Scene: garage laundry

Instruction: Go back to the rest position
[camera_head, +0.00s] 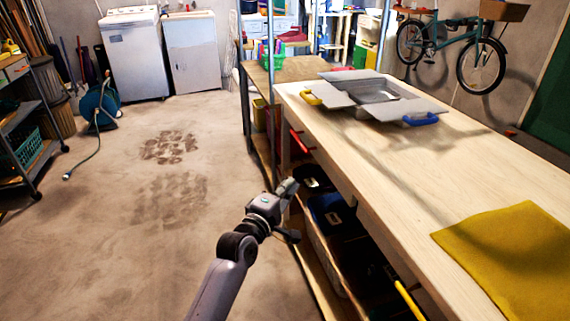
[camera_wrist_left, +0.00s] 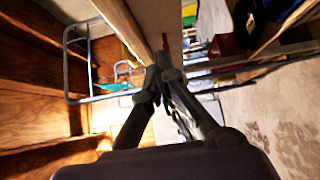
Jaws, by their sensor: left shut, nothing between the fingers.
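My left gripper (camera_head: 290,208) is in the head view, at the end of the arm that comes up from the bottom. It is beside the left long edge of the wooden workbench (camera_head: 420,165), in front of the bench's lower shelves. In the left wrist view its fingers (camera_wrist_left: 162,75) are together with nothing between them. My right gripper is in neither view.
An open grey box (camera_head: 340,100) with yellow and blue handles lies on the bench. A yellow cloth (camera_head: 515,255) lies at its near right. Bins (camera_head: 330,212) fill the shelf under the bench. The concrete floor (camera_head: 120,240) to the left is clear.

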